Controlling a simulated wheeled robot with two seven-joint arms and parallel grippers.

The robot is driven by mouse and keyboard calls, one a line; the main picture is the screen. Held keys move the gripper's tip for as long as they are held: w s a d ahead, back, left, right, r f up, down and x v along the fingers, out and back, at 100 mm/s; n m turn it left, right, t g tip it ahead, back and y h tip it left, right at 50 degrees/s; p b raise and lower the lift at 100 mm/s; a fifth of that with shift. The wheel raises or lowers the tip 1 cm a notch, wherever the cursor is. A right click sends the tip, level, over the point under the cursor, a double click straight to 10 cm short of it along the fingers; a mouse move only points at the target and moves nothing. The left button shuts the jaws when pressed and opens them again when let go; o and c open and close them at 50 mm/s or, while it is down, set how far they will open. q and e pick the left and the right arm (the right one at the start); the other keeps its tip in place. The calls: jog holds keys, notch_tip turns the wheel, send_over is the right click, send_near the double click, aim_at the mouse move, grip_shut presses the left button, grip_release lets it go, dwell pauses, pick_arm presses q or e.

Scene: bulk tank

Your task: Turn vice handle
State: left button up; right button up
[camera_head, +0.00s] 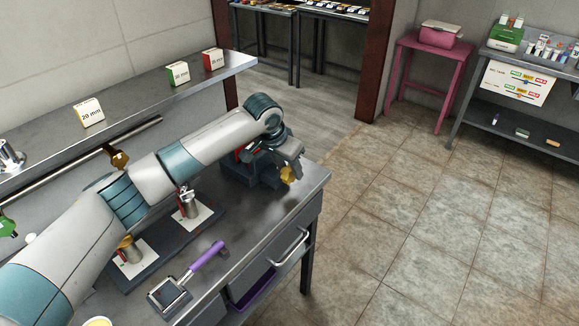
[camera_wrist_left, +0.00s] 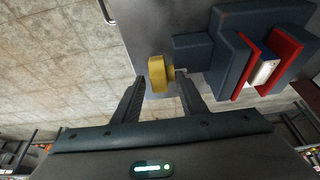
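The vice (camera_wrist_left: 228,55) is a dark blue block with red jaw faces, and a pale piece sits between the jaws. It stands at the far right end of the metal bench, and its base (camera_head: 246,176) shows partly behind my arm in the head view. Contact cannot be told. My right gripper is in neither view.
On the bench (camera_head: 262,222) lie a purple-handled tool (camera_head: 206,256) and a dark board with metal cylinders on white cards. A shelf behind holds small boxes (camera_head: 177,74). A drawer handle (camera_head: 291,247) sticks out in front. The tiled floor at right is clear.

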pick_arm(q)
jog(key=shift+w+f, duration=0.1)
jog(key=shift+f, duration=0.25)
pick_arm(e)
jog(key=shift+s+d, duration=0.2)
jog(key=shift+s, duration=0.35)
pick_arm(q)
grip_shut()
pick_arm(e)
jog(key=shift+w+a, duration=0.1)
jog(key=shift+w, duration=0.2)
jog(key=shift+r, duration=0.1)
